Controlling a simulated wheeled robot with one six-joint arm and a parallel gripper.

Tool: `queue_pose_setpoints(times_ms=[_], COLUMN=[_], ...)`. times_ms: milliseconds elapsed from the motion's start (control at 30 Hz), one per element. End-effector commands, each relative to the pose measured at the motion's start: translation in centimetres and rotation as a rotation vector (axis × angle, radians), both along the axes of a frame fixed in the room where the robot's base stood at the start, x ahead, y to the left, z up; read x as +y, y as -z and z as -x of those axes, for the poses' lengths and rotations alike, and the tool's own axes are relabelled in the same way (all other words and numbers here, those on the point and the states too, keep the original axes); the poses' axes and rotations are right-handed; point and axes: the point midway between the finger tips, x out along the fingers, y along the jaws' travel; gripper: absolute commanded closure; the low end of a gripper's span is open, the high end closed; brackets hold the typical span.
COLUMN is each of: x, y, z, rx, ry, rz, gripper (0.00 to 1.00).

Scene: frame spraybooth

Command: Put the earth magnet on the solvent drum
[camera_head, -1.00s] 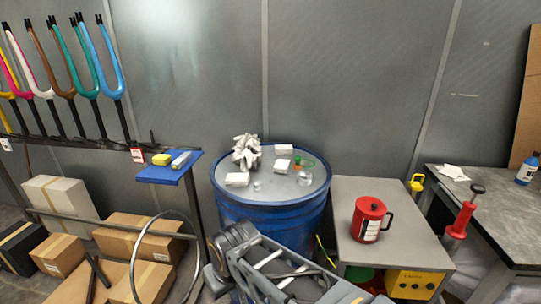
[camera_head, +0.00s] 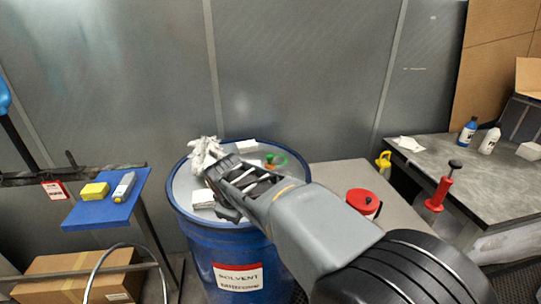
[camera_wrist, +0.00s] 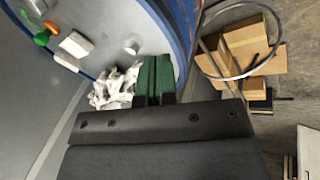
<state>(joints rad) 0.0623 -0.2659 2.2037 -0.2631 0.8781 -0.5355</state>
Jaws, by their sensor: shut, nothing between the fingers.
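The blue solvent drum (camera_head: 222,240) stands upright in the middle of the head view, with a "SOLVENT" label on its side. My gripper (camera_head: 214,170) reaches over the drum's top and hides part of it. In the wrist view my green fingers (camera_wrist: 154,79) are shut together with nothing between them, in front of a crumpled white rag (camera_wrist: 112,88). A small silver cylinder (camera_wrist: 131,47) stands on the drum top beyond the fingers; it may be the earth magnet, but I cannot tell for sure.
White blocks (camera_wrist: 74,45) and a green and orange item (camera_wrist: 42,38) also lie on the drum top. A blue shelf (camera_head: 102,212) with a yellow block (camera_head: 94,191) is at left. A red can (camera_head: 362,202) stands on the grey table at right.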

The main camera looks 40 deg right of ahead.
Motion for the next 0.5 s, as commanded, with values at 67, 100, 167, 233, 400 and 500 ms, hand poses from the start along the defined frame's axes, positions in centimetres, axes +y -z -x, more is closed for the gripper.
queue_pose_setpoints(times_ms=[67,100,167,233,400,500], x=[-2.6,-3.9,-5.9,-8.2,-12.7,-14.4], y=[-1.1,-1.4,-1.7,-1.7,-1.3,-0.9], z=[-4.1,-6.0,-8.6,-11.4,-16.4,-18.2], rx=[0.066,0.105,0.170,0.251,0.441,0.527], ry=[-0.200,-0.302,-0.449,-0.604,-0.905,-1.020], rz=[0.161,0.240,0.353,0.472,0.688,0.765], gripper=[1.00,1.00,1.00,1.00,1.00,1.00])
